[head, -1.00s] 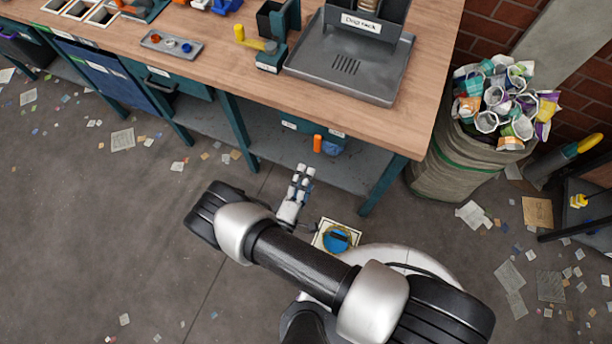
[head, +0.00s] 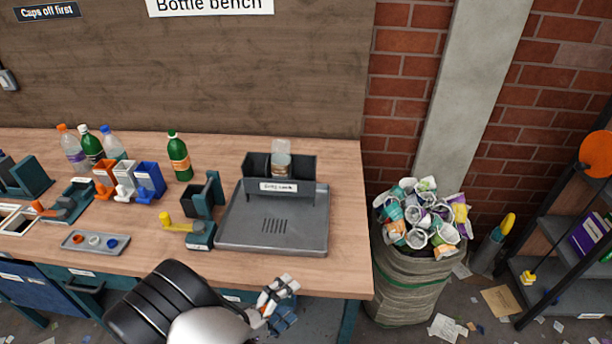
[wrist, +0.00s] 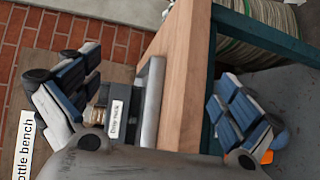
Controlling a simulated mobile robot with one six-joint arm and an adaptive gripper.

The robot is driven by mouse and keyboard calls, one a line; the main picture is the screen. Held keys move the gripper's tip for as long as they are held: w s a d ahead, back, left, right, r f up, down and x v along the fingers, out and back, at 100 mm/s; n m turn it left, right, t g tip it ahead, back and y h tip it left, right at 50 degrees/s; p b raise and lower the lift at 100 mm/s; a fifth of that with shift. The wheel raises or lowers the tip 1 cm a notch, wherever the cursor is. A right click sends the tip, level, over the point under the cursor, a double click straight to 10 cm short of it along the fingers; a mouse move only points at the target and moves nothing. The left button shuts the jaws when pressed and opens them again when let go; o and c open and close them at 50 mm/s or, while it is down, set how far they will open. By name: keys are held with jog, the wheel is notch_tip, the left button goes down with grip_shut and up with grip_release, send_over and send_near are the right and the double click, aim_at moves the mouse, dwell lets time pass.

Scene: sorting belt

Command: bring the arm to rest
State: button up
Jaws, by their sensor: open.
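My gripper (head: 280,290) is in front of the bench's front edge, below the right part of the bench top. In the wrist view my gripper (wrist: 157,80) shows its dark-padded fingers spread wide apart, with nothing held between them. Past the fingers, that view shows the wooden bench edge (wrist: 180,70) and the labelled rack (wrist: 116,118), turned sideways. My arm comes in from the bottom of the head view and hides part of the bench front.
The bench top (head: 345,240) carries a grey tray (head: 310,235) with a rack (head: 305,187) holding a clear bottle (head: 281,160). A green bottle (head: 180,160), a yellow-handled device (head: 200,235) and a cap tray (head: 75,242) stand left. A full sack (head: 400,290) stands right.

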jog(key=s+d+r+m+g+y, duration=0.1)
jog(key=s+d+r+m+g, duration=0.3)
jog(key=d+r, duration=0.45)
jog(key=s+d+r+m+g+y, duration=0.1)
jog(key=d+r+m+g, duration=0.2)
jog(key=d+r+g, duration=0.5)
jog(key=s+d+r+m+t+y, duration=0.1)
jog(key=s+r+m+t+y, duration=0.1)
jog(key=s+r+t+y, duration=0.3)
jog(key=s+r+y, duration=0.4)
jog(key=s+r, duration=0.2)
jog(key=s, duration=0.1)
jog(key=shift+s+d+r+m+y, duration=0.2)
jog(key=shift+s+d+m+y, duration=0.1)
jog(key=shift+d, duration=0.1)
